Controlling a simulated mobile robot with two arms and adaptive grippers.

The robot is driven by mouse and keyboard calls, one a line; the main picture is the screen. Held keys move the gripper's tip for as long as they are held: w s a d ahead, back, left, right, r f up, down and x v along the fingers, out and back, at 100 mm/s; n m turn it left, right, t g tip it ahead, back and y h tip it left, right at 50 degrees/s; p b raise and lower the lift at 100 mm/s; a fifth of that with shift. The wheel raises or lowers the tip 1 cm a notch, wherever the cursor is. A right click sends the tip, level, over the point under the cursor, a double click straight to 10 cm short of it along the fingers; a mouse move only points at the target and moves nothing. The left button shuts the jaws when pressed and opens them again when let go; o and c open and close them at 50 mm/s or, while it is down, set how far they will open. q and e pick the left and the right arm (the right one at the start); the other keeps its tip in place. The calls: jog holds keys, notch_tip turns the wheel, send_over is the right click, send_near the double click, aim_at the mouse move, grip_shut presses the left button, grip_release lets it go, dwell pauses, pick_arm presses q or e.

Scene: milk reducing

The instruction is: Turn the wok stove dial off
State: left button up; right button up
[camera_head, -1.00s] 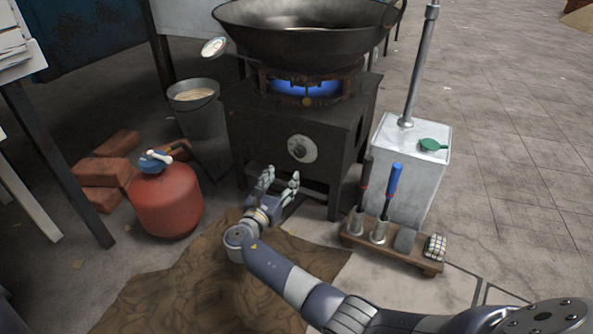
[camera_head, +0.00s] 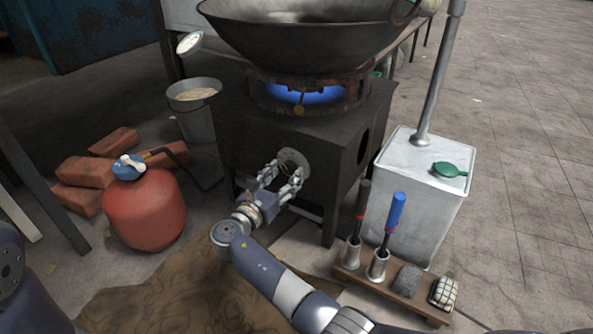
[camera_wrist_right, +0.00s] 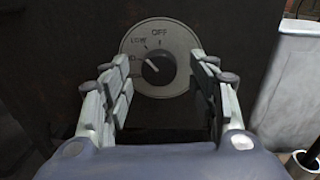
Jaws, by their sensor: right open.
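The wok stove (camera_head: 270,135) stands in the middle of the head view, with a blue flame (camera_head: 305,94) burning under the wok (camera_head: 300,40). Its dial (camera_head: 296,160) is on the front face. In the right wrist view the dial plate (camera_wrist_right: 181,48) reads OFF at the top and LOW to its left. The black knob (camera_wrist_right: 159,68) points up and left, away from OFF. My right gripper (camera_head: 280,176) is open in front of the dial, its fingers on either side of the knob. Whether they touch the plate is unclear. My left gripper is not shown.
At right stand a metal box (camera_head: 425,185) and a wooden rack (camera_head: 390,293) with blue- and black-handled tools. A brown cloth (camera_head: 165,297) covers the ground in front.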

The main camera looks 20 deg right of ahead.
jog(key=shift+w+d, duration=0.2)
jog(key=shift+r, duration=0.1)
jog(key=c, duration=1.1)
jog(key=shift+m, duration=0.4)
jog(key=m+p, duration=0.1)
jog(key=m, duration=0.1)
jog(key=shift+m, duration=0.4)
jog(key=m, duration=0.4)
jog(key=shift+b, duration=0.35)
jog(key=shift+m+h, duration=0.3)
